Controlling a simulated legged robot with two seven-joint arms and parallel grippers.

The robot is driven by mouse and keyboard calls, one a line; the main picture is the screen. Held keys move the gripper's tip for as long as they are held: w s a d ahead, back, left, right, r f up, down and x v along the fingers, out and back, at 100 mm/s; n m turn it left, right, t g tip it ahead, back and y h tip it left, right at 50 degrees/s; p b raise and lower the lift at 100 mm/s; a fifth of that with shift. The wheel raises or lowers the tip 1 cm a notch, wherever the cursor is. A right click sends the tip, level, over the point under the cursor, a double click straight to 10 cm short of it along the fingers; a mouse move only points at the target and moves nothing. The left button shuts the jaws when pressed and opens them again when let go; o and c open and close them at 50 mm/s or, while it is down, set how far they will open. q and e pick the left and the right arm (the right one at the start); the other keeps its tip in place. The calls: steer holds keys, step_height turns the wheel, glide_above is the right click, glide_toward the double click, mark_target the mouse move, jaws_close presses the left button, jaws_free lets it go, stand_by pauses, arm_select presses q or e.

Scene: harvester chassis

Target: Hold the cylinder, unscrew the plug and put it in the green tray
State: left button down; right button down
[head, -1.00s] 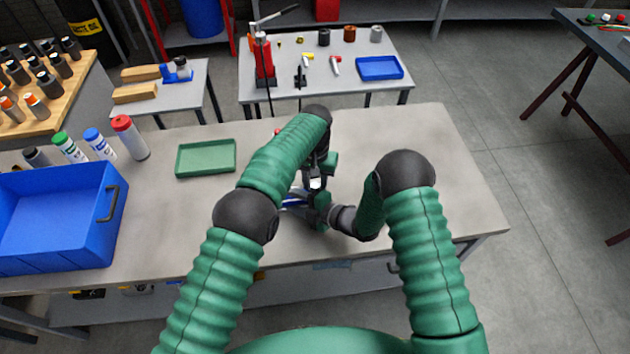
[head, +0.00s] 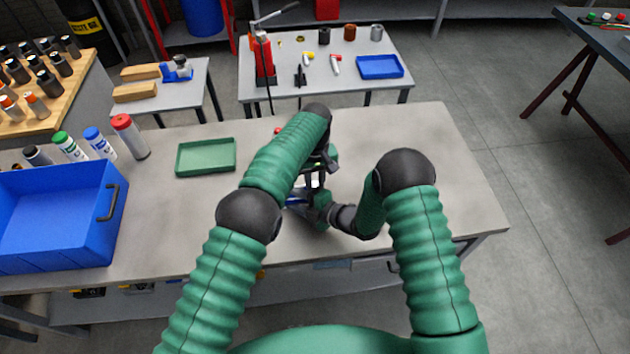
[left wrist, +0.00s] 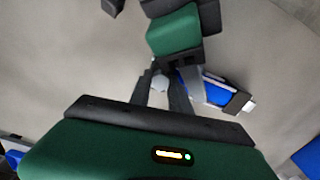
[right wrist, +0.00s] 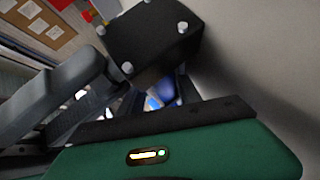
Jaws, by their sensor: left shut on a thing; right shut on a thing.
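A blue cylinder (head: 296,199) lies over the middle of the bench, mostly hidden by my arms in the head view. It shows with a pale end in the left wrist view (left wrist: 222,95). My right gripper (head: 319,208) is shut on the cylinder; a bit of blue shows between its fingers in the right wrist view (right wrist: 160,94). My left gripper (head: 314,186) is above it, fingers down, shut on the small grey plug (left wrist: 160,82). I cannot tell whether the plug is still threaded in. The green tray (head: 206,158) lies empty to the left.
A blue bin (head: 60,215) fills the bench's left end. Several capped bottles (head: 100,142) stand behind it. The bench top (head: 420,150) is clear at the right and between the tray and my left arm. A smaller table (head: 330,85) with tools stands behind.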

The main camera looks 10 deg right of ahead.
steer(key=shift+f, duration=0.1)
arm_select(q)
steer(key=c, duration=1.2)
jaws_free()
arm_select(e)
steer(key=shift+d, duration=0.1)
arm_select(q)
step_height(320, 180, up, 5)
steer(key=shift+f, duration=0.2)
steer(key=shift+c, duration=0.3)
step_height(320, 180, up, 3)
steer(key=m, duration=0.5)
steer(key=shift+r+m, duration=0.1)
steer(key=shift+m, duration=0.5)
step_height(320, 180, down, 8)
steer(key=shift+r, duration=0.1)
